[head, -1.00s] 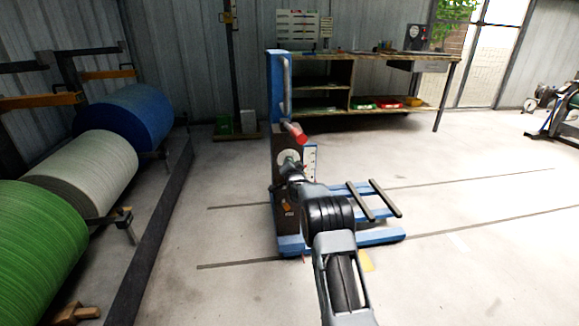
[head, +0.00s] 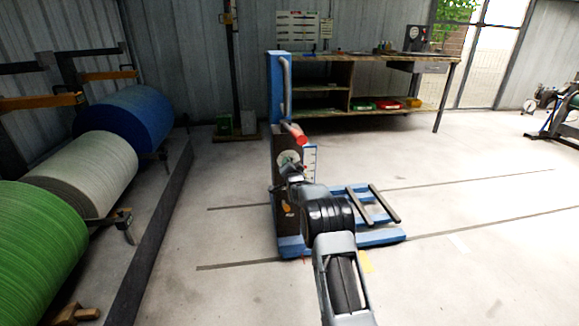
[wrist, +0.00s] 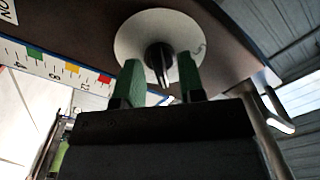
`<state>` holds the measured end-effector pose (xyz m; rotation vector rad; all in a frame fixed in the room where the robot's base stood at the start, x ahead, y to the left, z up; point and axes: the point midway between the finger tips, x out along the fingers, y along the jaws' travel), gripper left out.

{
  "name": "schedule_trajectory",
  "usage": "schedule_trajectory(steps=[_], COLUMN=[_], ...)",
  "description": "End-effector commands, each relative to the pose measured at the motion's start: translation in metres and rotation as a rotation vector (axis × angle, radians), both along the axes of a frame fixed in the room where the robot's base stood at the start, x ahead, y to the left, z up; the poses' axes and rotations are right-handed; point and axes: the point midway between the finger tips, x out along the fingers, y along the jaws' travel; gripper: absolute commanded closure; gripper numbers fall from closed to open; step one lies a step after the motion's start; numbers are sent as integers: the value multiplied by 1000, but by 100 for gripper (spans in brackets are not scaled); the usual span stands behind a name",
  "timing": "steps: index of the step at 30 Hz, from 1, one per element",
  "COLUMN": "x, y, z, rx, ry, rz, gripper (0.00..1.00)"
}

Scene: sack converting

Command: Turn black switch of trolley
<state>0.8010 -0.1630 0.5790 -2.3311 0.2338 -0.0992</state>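The trolley (head: 275,88) is a blue upright frame with a dark front panel, standing on the floor ahead of me. The black switch (wrist: 157,57) sits in the middle of a round white disc (wrist: 130,38) on the dark panel. In the head view the disc (head: 284,157) is partly hidden by my wrist. My gripper (wrist: 161,76) is open, with one green finger on each side of the switch. The fingertips are close to the disc. I cannot tell whether either finger touches the switch.
A scale with coloured marks (wrist: 57,65) is beside the disc. Large green (head: 40,240), white (head: 85,172) and blue (head: 130,115) rolls stand left. A workbench (head: 375,56) is behind.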

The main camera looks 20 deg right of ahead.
Motion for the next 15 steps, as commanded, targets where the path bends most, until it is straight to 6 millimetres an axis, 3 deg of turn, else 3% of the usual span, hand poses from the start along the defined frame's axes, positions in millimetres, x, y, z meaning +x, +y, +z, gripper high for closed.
schedule_trajectory(steps=[8, 15], x=[-9, -44], y=[2, 9], z=[1, 3], rx=[0, 1], ry=[1, 3], rz=[0, 0], gripper=[64, 64])
